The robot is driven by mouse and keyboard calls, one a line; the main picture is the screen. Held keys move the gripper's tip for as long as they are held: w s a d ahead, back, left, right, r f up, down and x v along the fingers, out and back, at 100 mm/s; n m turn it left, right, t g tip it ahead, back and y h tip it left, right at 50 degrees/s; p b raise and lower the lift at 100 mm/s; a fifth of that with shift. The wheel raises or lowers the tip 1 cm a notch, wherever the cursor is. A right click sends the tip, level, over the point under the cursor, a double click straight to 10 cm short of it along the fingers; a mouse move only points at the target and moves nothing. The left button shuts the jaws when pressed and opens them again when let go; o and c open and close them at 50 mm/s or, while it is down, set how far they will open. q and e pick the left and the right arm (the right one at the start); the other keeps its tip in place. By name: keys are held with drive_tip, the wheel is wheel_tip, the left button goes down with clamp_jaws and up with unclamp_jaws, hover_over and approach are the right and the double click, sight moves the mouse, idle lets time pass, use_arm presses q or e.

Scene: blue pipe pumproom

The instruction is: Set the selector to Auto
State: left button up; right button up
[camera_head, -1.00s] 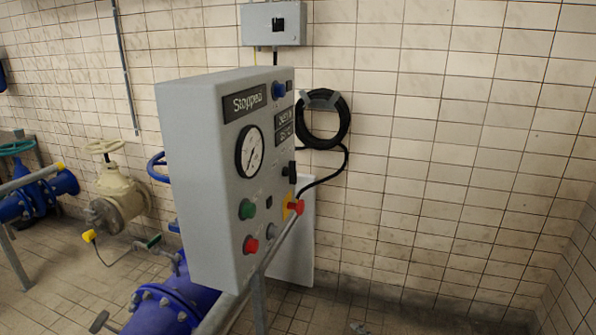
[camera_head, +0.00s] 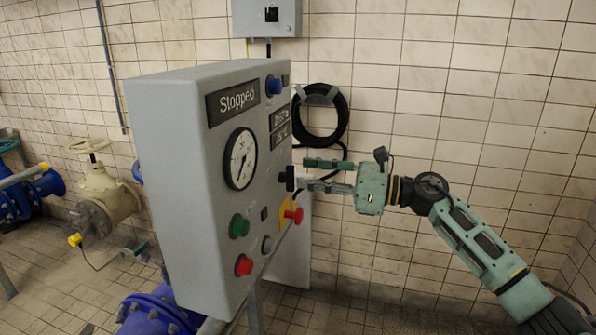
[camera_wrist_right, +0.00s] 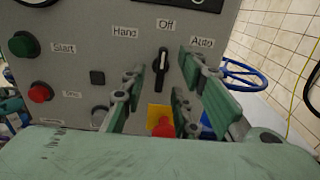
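The selector is a black knob (camera_wrist_right: 161,62) on the grey control panel (camera_head: 180,180). In the right wrist view its handle stands upright, towards the "Off" label (camera_wrist_right: 166,25), with "Hand" (camera_wrist_right: 125,33) to its left and "Auto" (camera_wrist_right: 202,42) to its right. In the head view the selector (camera_head: 290,178) shows on the panel's face. My right gripper (camera_head: 306,174) is open, its green fingers pointing at the selector. In the right wrist view the fingers of this gripper (camera_wrist_right: 173,72) lie on either side of the knob. Contact cannot be told.
A red emergency button (camera_head: 293,215) on a yellow plate sits just below the selector. Green (camera_head: 239,226) and red (camera_head: 244,265) push buttons, a gauge (camera_head: 240,159) and a "Stopped" display (camera_head: 233,102) share the panel. A coiled black hose (camera_head: 320,115) hangs on the wall behind.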

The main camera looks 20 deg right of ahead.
sight(287, 178)
drive_tip(key=p+x, duration=0.1)
drive_tip(key=x, duration=0.2)
drive_tip(key=shift+w+a, duration=0.15)
drive_tip(key=shift+w, duration=0.05)
clamp_jaws()
